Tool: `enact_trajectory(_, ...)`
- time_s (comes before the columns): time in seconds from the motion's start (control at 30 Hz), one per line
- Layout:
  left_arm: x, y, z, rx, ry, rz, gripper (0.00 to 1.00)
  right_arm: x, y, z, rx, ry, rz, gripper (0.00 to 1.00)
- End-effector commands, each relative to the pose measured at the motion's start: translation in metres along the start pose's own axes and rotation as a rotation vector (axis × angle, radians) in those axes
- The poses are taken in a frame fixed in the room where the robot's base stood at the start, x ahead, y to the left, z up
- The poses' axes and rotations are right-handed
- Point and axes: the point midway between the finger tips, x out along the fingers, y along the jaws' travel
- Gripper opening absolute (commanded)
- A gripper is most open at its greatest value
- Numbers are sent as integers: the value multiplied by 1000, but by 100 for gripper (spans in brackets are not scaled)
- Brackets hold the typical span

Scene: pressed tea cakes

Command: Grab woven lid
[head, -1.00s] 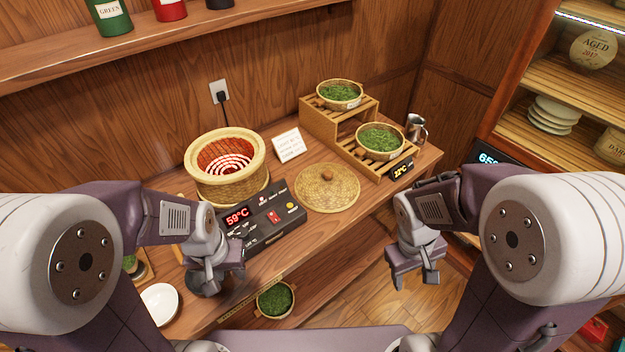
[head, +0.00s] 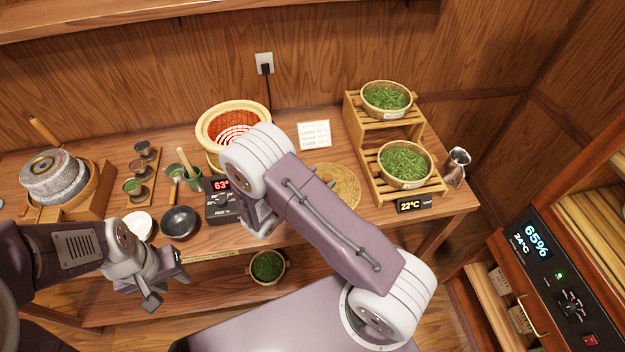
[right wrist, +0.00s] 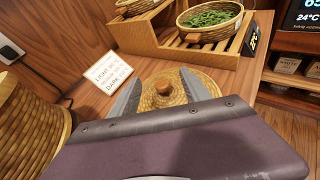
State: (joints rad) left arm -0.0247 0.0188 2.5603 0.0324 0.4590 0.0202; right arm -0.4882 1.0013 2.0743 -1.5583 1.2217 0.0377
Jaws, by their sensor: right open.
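The woven lid (head: 346,187) lies flat on the wooden table, left of the stepped rack. My right arm covers part of it in the head view. In the right wrist view the lid (right wrist: 208,82) has a round brown knob (right wrist: 163,87). My right gripper (right wrist: 160,74) is open, with one finger on each side of the knob in the picture; I cannot tell whether they touch it. My left gripper (head: 166,288) is open and empty in front of the table, below the black bowl.
The woven basket (head: 233,113) stands at the back, behind the heater with its red display (head: 220,185). A white card (head: 314,133) stands beside it. The rack (head: 380,190) holds two baskets of green leaves. A metal pitcher (head: 456,166) stands right of it.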

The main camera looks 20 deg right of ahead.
Motion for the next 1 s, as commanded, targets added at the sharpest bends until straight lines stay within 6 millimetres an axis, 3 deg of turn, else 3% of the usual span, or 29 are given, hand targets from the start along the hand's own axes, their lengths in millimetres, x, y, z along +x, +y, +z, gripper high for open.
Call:
enact_trajectory(0.2, -9, 0, -1, 0, 0, 0, 36, -15, -8, -30, -125, 2, 39, 55)
enact_trajectory(0.37, -10, 0, -1, 0, 0, 0, 36, -16, -6, -31, -127, 3, 48, 55)
enact_trajectory(0.6, -19, 0, -2, 0, 0, 0, 36, 18, -5, -29, -126, 3, 45, 55)
enact_trajectory(0.77, -21, 0, -2, 0, 0, 0, 36, 24, -4, -30, -126, 3, 47, 55)
enact_trajectory(1.0, -35, 1, -4, 0, 0, 0, 36, 64, -2, -27, -125, 3, 42, 55)
